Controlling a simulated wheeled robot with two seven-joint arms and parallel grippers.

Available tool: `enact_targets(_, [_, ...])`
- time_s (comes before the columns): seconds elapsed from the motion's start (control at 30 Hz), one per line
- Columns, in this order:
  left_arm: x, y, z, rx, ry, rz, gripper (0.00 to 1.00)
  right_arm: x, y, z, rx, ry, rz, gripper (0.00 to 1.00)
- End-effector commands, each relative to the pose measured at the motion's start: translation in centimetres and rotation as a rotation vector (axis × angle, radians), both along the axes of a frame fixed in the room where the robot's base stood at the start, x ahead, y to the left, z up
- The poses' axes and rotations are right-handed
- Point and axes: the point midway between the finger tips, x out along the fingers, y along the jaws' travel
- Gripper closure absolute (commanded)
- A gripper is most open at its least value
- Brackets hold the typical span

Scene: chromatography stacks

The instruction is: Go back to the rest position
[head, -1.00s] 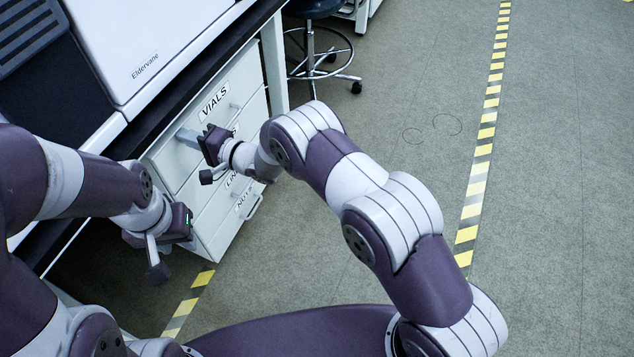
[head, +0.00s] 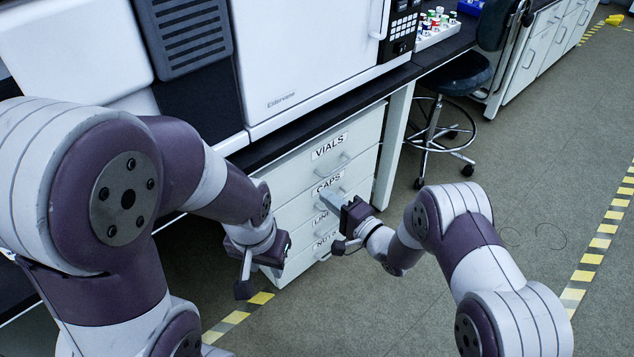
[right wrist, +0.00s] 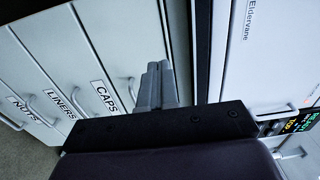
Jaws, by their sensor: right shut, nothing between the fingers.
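My right gripper (head: 329,199) is held up in front of the drawer cabinet, its grey fingers overlapping the labelled drawer fronts in the head view. The right wrist view shows its two fingers (right wrist: 156,86) together with nothing between them. My left gripper (head: 278,248) is in the head view, left of the right one, in front of the cabinet's lower left side. Its fingers are hidden, so I cannot tell whether it is open. Both arms are bent, with the hands in front of the bench.
The drawer cabinet (head: 352,160) under the dark bench has its drawers shut. A white Eldervane instrument (head: 300,55) stands on the bench. A stool (head: 455,75) stands right of the cabinet. A rack with vials (head: 437,30) is on the bench.

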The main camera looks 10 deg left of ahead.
Motion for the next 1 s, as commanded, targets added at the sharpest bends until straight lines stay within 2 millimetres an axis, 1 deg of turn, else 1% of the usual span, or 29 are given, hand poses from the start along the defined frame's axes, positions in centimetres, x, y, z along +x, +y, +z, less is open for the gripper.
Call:
enact_targets(0.1, [0.0,0.0,0.4,0.0,0.0,0.0,0.63,-0.7,-1.0,0.1,-0.001,0.001,0.0,1.0])
enact_targets(0.23, [0.0,0.0,0.3,0.0,0.0,0.0,0.63,-1.0,-1.3,0.0,-0.004,-0.004,0.0,1.0])
enact_targets(0.3, [0.0,0.0,0.3,0.0,0.0,0.0,0.63,-0.9,-1.4,-0.5,-0.056,-0.045,-0.001,1.0])
enact_targets(0.33, [0.0,0.0,0.3,0.0,0.0,0.0,0.63,-0.8,-1.5,-1.4,-0.125,-0.068,-0.007,1.0])
enact_targets(0.37, [0.0,0.0,0.3,0.0,0.0,0.0,0.63,-0.7,-1.9,-2.9,-0.226,-0.087,-0.016,1.0])
enact_targets(0.4, [0.0,0.0,0.3,0.0,0.0,0.0,0.63,-1.1,-3.0,-5.6,-0.387,-0.088,-0.024,1.0])
enact_targets(0.43, [0.0,0.0,0.3,0.0,0.0,0.0,0.63,-1.7,-4.2,-7.7,-0.538,-0.082,-0.02,1.0])
enact_targets(0.47, [0.0,0.0,0.3,0.0,0.0,0.0,0.63,-2.3,-5.8,-9.4,-0.713,-0.078,-0.002,1.0])
enact_targets(0.5, [0.0,0.0,0.4,0.0,0.0,0.0,0.63,-3.2,-8.8,-10.4,-0.944,-0.063,0.037,1.0])
enact_targets(0.53, [0.0,0.0,0.4,0.0,0.0,0.0,0.63,-4.1,-11.3,-10.4,-1.102,-0.042,0.082,1.0])
enact_targets(0.57, [0.0,0.0,0.4,0.0,0.0,0.0,0.63,-5.4,-14.0,-10.0,-1.239,-0.007,0.137,1.0])
enact_targets(0.6, [0.0,0.0,0.3,0.0,0.0,0.0,0.63,-7.5,-17.0,-9.0,-1.379,0.045,0.222,1.0])
enact_targets(0.67, [0.0,0.0,0.3,0.0,0.0,0.0,0.63,-10.7,-20.6,-7.0,-1.505,0.124,0.342,1.0])
enact_targets(0.7, [0.0,0.0,0.3,0.0,0.0,0.0,0.63,-12.8,-22.3,-5.6,-1.552,0.172,0.411,1.0])
enact_targets(0.77, [0.0,0.0,0.3,0.0,0.0,0.0,0.63,-15.8,-24.4,-3.4,-1.588,0.239,0.501,1.0])
enact_targets(0.8, [0.0,0.0,0.3,0.0,0.0,0.0,0.63,-17.8,-25.5,-2.0,-1.596,0.278,0.547,1.0])
enact_targets(0.87, [0.0,0.0,0.3,0.0,0.0,0.0,0.63,-20.4,-26.7,0.2,-1.589,0.33,0.594,1.0])
enact_targets(0.9, [0.0,0.0,0.3,0.0,0.0,0.0,0.63,-22.1,-27.4,1.7,-1.576,0.361,0.606,1.0])
enact_targets(0.93, [0.0,0.0,0.3,0.0,0.0,0.0,0.63,-23.3,-27.9,2.9,-1.563,0.385,0.596,1.0])
enact_targets(0.97, [0.0,0.0,0.3,0.0,0.0,0.0,0.63,-24.0,-28.3,4.2,-1.548,0.399,0.555,1.0])
enact_targets(1.0, [0.0,0.0,0.3,0.0,0.0,0.0,0.63,-24.1,-28.9,5.7,-1.539,0.387,0.48,1.0])
